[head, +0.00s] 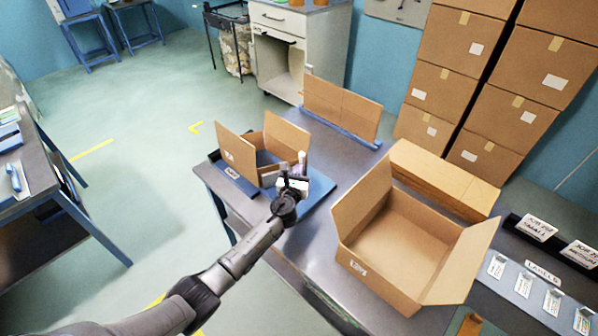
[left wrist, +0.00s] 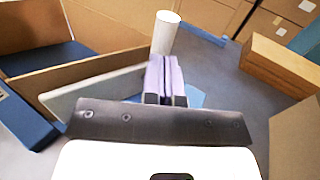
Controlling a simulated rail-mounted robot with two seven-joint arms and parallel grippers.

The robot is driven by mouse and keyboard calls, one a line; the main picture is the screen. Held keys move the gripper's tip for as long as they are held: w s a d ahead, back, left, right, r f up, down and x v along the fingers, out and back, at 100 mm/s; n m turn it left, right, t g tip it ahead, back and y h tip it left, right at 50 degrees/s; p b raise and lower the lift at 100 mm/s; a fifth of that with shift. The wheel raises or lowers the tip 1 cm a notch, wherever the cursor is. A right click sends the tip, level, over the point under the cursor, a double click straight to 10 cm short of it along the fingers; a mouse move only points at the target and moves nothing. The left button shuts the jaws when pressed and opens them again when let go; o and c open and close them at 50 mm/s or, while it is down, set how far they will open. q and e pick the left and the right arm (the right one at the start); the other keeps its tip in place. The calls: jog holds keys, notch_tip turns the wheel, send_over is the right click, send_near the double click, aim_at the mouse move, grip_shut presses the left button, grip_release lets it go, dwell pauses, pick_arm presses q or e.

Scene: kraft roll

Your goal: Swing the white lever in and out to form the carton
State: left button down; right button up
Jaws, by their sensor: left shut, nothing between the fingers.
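The white lever (left wrist: 165,33) shows as an upright white cylinder just beyond my left fingertips in the left wrist view. I cannot tell whether they touch it. My left gripper (head: 293,181) is shut and empty beside the near right side of the small open carton (head: 236,152). Its pale purple fingers (left wrist: 165,80) are together in the left wrist view. The carton stands with flaps up on a blue forming fixture (head: 320,188). My gripper hides the lever's base. My right gripper is not in view.
A large open carton (head: 395,240) stands on the grey table (head: 325,235) to the right. Flat cardboard stands in a blue rack (head: 340,108) behind. A long cardboard stack (head: 440,180) and a wall of closed boxes (head: 480,80) are at the right.

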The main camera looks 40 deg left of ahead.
pick_arm(q)
jog(key=shift+w+a, duration=0.25)
jog(key=shift+w, duration=0.25)
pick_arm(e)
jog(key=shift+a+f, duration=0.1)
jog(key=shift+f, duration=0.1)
